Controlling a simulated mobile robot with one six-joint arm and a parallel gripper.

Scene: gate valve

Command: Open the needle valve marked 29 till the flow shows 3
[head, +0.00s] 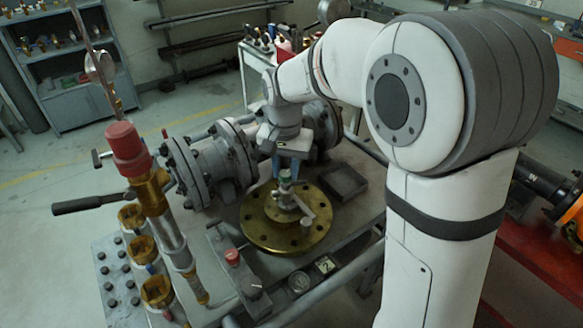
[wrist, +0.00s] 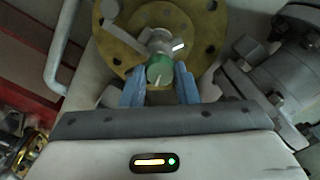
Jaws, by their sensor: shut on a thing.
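A green knob (wrist: 160,69) sits on a small metal valve body (wrist: 158,42) over a round brass flange (wrist: 125,55). In the head view the green knob (head: 285,176) shows just under my gripper (head: 286,165), and the brass flange (head: 262,232) lies flat on the bench. In the wrist view the two blue fingers of my gripper (wrist: 160,85) are on either side of the knob and shut on it. I cannot read a 29 or any flow figure. A small round gauge (head: 299,283) is too small to read.
A grey flanged pipe valve (head: 212,160) stands left of the flange. A red-capped brass fitting (head: 128,150) rises at the front left. A dark block (head: 345,183) lies right of the flange. A small tag (head: 325,265) is at the bench's front edge.

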